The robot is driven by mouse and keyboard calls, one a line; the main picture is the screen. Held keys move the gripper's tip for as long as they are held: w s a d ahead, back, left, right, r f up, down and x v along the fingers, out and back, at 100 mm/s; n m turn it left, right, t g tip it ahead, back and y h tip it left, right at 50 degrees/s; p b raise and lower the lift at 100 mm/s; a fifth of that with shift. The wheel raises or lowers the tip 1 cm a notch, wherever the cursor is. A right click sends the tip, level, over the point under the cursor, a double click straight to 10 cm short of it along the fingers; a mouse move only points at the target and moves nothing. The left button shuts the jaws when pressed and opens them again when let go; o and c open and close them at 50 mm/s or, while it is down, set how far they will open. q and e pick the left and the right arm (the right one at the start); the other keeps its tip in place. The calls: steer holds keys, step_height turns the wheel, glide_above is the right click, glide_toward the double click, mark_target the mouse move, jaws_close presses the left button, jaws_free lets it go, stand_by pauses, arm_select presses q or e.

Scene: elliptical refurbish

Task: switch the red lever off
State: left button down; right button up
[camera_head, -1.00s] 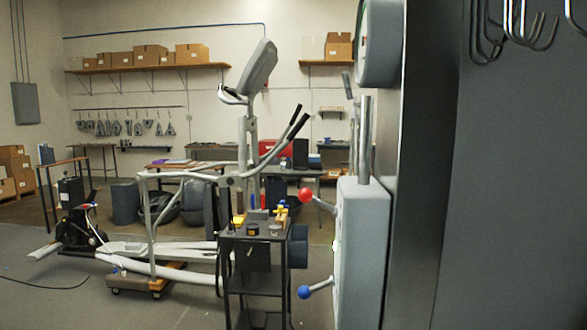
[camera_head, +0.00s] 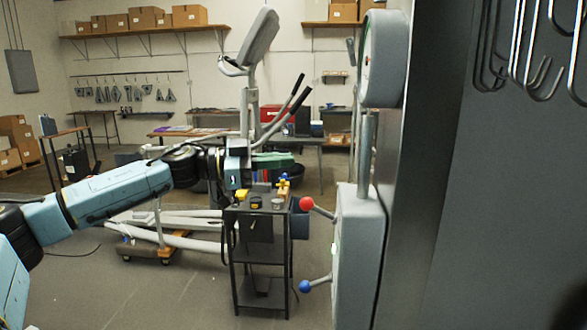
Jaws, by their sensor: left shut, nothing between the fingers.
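The red lever (camera_head: 306,203) is a short metal rod with a red ball. It sticks out to the left from the upper side of a grey box (camera_head: 358,255), with its ball end a little higher than its base. A second lever with a blue ball (camera_head: 304,286) sticks out lower on the same box and slopes down to its ball. My left gripper (camera_head: 288,160) is shut and empty. It appears above and slightly left of the red ball, apart from it. My right gripper is not in view.
A black cart (camera_head: 262,240) with small tools on top stands left of the box. A grey elliptical machine (camera_head: 250,50) is behind my left arm. A round gauge (camera_head: 385,60) is above the box. A dark panel with metal hooks (camera_head: 540,50) fills the right side.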

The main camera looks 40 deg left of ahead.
arm_select(q)
steer(key=s+d+r+g+y+p, duration=0.1)
steer(key=s+d+r+g, duration=0.1)
steer(key=s+r, duration=0.3)
steer(key=s+d+r+g+p, duration=0.1)
steer(key=s+d+r+g, duration=0.2)
steer(key=s, duration=0.9)
steer(key=shift+d+r+m+y, duration=0.15)
steer(key=shift+r+m+y, duration=0.25)
steer(key=shift+r, duration=0.45)
steer(key=shift+w+d, duration=0.1)
steer(key=shift+w, duration=0.05)
steer(key=p, duration=0.5)
glide_above(319, 211)
steer(key=s+a, duration=0.2)
step_height(319, 211, down, 4)
steer(key=f, duration=0.2)
steer(key=a+f+b, duration=0.1)
steer(key=f, duration=0.1)
steer(key=shift+a, duration=0.1)
steer(key=shift+f, duration=0.1)
